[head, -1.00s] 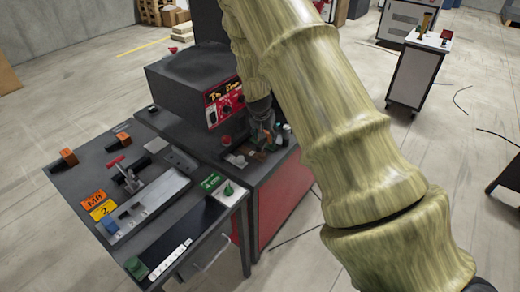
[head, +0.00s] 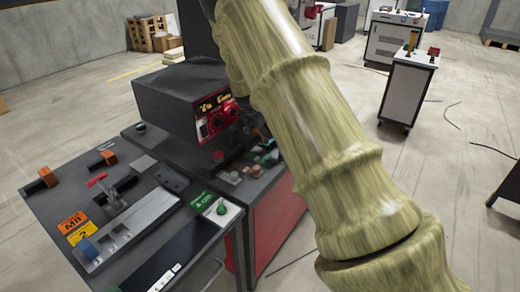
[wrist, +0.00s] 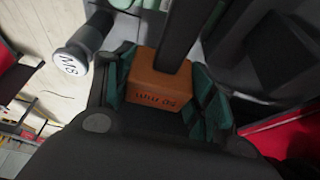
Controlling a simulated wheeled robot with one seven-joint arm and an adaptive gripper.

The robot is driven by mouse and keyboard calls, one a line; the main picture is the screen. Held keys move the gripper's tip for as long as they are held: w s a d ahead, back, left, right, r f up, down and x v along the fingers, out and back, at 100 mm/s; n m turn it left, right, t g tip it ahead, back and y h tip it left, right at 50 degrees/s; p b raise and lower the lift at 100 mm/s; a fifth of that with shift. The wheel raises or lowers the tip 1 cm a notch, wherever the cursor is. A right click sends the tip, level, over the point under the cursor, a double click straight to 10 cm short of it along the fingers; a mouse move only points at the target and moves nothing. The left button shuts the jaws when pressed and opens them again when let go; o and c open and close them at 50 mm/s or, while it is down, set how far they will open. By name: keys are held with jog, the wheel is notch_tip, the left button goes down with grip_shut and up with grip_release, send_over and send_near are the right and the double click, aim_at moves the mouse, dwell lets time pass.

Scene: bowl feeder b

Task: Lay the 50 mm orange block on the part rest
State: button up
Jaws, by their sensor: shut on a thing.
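In the head view my gripper is mostly hidden behind my arm, near the dark machine. Two more orange blocks, one at the far left (head: 47,177) and one beside it (head: 109,158), lie on the left bench with dark pieces by them. I cannot tell for sure which fixture is the part rest.
The dark machine (head: 165,105) with a red panel stands behind the left bench (head: 60,210). A red-handled clamp (head: 105,190), a green button box (head: 222,209) and small parts crowd the bench. A white-topped "M8" cylinder (wrist: 72,58) stands close to my gripper.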

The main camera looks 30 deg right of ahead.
aim_at(262, 153)
jog(key=shift+d+f+p, duration=0.1)
jog(key=shift+f+p, duration=0.45)
jog(key=shift+f, duration=2.7)
jog(key=shift+f, duration=0.15)
jog(key=o, duration=1.2)
